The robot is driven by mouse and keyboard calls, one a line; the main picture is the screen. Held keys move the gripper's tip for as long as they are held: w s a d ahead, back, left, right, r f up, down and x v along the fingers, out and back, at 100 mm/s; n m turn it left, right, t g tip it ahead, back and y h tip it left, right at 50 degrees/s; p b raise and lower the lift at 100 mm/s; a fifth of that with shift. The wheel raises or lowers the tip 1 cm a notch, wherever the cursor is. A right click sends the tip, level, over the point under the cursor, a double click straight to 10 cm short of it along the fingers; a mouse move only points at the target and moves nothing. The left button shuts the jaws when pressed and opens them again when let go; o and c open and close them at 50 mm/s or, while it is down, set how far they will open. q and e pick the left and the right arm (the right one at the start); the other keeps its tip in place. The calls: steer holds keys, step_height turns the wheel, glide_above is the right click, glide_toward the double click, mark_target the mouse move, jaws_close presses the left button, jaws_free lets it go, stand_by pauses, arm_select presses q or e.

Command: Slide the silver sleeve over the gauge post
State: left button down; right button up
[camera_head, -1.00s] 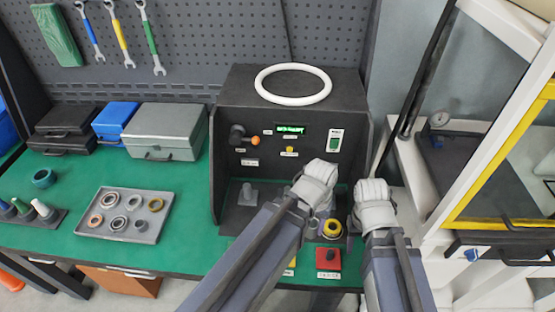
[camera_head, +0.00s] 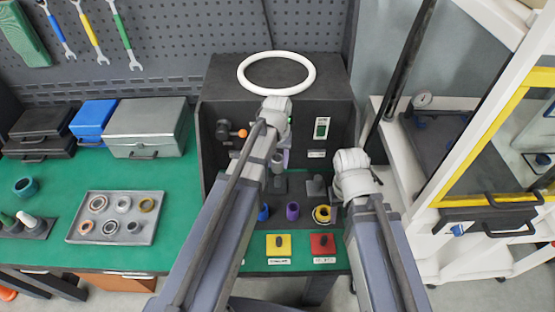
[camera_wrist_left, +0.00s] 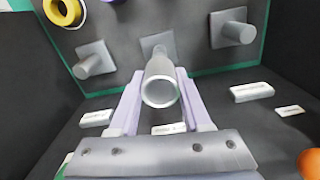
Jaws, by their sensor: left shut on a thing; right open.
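My left gripper (camera_head: 279,150) is shut on the silver sleeve (camera_wrist_left: 160,84), a hollow tube between its lilac fingers (camera_wrist_left: 184,95). The sleeve also shows under the gripper in the head view (camera_head: 278,164). Several grey posts on square bases stand in the dark test box. A middle post (camera_wrist_left: 156,46) lies directly behind the sleeve in the wrist view, partly hidden by it; I cannot tell if they touch. Another post (camera_wrist_left: 92,62) stands to its left, one (camera_wrist_left: 232,30) to its right. I cannot read which label names the gauge post. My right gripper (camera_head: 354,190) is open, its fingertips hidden.
The test box (camera_head: 222,100) has side walls and a white ring (camera_head: 277,91) on top. A purple sleeve (camera_head: 292,210), a yellow ring (camera_head: 322,214), and yellow (camera_head: 278,245) and red (camera_head: 322,244) button boxes are in front. A parts tray (camera_head: 78,232) lies left.

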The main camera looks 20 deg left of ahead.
mark_target(277, 178)
arm_select(q)
steer(key=shift+f+b, duration=2.1)
arm_select(e)
steer(key=shift+f, duration=2.15)
arm_select(q)
steer(key=shift+f, duration=0.25)
arm_select(e)
steer(key=shift+f, duration=0.2)
arm_select(q)
steer(key=shift+f+b, duration=0.15)
steer(key=shift+b, duration=0.25)
arm_select(e)
steer(key=shift+f, duration=0.2)
arm_select(q)
steer(key=shift+c, duration=1.4)
jaws_free()
steer(key=shift+r+p, duration=2.55)
arm_select(e)
step_height(277, 178, up, 5)
steer(key=shift+r, duration=0.1)
arm_select(q)
steer(key=s+d+m+y, duration=0.1)
steer(key=s+d+m, duration=0.4)
steer(key=s+d, duration=0.5)
steer(key=s, duration=0.4)
steer(key=shift+s+d+m, duration=0.2)
steer(key=shift+d+m, duration=0.05)
steer(key=shift+m, duration=0.05)
